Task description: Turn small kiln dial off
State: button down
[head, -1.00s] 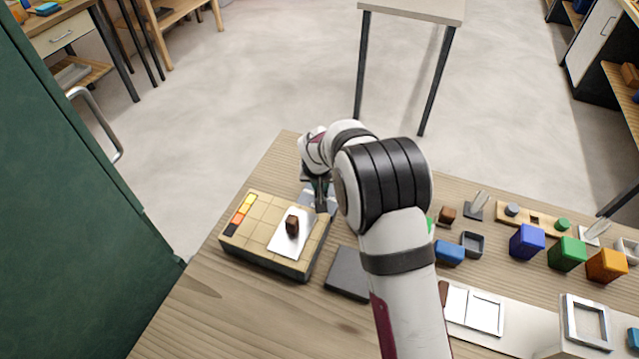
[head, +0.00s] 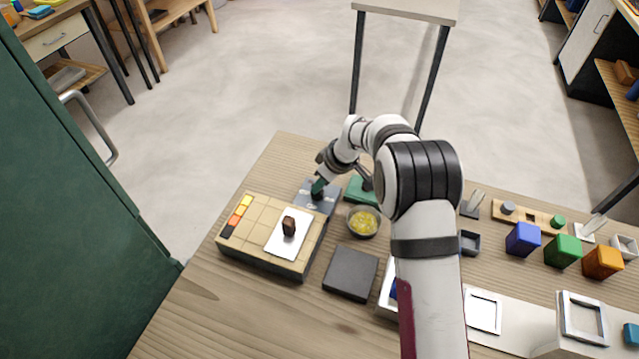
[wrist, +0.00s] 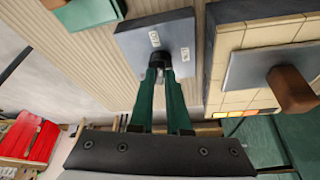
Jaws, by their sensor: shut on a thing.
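A grey dial panel (head: 327,204) lies at the back of the table, just behind the tan tiled block; it also shows in the wrist view (wrist: 178,34) with two small white labels, too small to read. A small black dial (wrist: 158,60) sits near the panel's edge. My gripper (head: 318,188) reaches down over the panel. In the wrist view its green fingers (wrist: 161,74) are shut on the black dial, one on each side. The dial is mostly hidden by the fingers in the head view.
The tiled block (head: 262,258) bears a white plate (head: 280,242) with a brown block (head: 289,226) and a coloured strip. A bowl of yellow bits (head: 363,221), a green block (head: 361,190) and a dark slab (head: 351,273) lie to the right. The front-left table is clear.

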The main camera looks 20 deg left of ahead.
jog(key=shift+w+n+g, duration=0.15)
jog(key=shift+n+g, duration=0.45)
jog(key=shift+n, duration=1.3)
jog(key=c, duration=0.9)
grip_release()
jog(key=v, duration=1.5)
jog(key=shift+w+d+r, duration=0.2)
jog(key=shift+d+r, duration=0.05)
jog(key=shift+r, duration=0.1)
